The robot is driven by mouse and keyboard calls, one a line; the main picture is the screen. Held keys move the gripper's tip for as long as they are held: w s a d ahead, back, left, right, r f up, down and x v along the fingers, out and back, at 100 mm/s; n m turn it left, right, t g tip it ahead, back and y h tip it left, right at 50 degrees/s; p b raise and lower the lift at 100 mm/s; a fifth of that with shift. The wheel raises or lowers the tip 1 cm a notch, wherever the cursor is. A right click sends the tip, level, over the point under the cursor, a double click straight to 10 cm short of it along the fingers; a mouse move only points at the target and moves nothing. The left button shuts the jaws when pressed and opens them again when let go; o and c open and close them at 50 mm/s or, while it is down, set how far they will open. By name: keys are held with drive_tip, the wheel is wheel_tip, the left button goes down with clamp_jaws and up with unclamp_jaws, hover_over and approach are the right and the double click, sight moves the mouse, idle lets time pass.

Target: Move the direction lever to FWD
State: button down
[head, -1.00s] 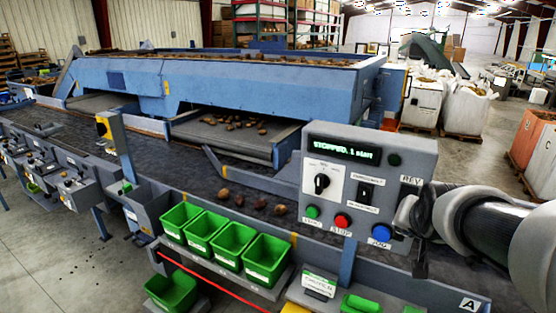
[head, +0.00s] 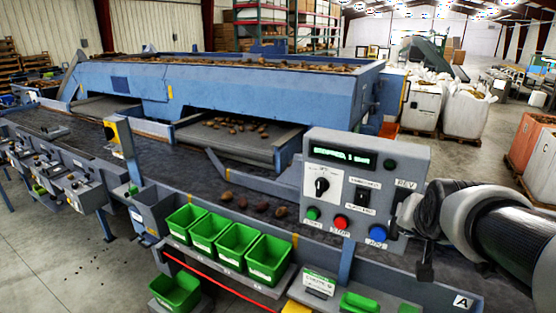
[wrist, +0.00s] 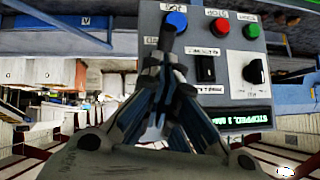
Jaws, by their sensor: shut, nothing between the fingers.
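The grey control box (head: 318,210) stands at the right of the conveyor, with a REV label (head: 405,184) at its upper right. The direction lever is hard to make out; my gripper covers that side of the box in the head view. My gripper (head: 407,214) is at the box's right edge, below the REV label. In the wrist view, my gripper (wrist: 166,52) is shut and empty, its dark fingers pointing at the panel close to the blue button (wrist: 176,20). A small white label (wrist: 150,40) shows beside the fingertips, its text unreadable. Contact with the lever cannot be told.
Near the fingers are the black rocker switch (wrist: 205,68), red STOP button (wrist: 220,28) and black selector knob (wrist: 257,71). The lit display (head: 342,156) reads a stopped message. Green bins (head: 267,258) stand left of the box.

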drive_tip(key=s+a+r, duration=0.1)
drive_tip(key=s+a, duration=0.2)
drive_tip(key=s, duration=0.2)
drive_tip(key=shift+s+r+p, duration=0.2)
drive_tip(key=shift+r+p, duration=0.05)
drive_tip(key=shift+p, duration=0.05)
drive_tip(key=shift+s, duration=0.1)
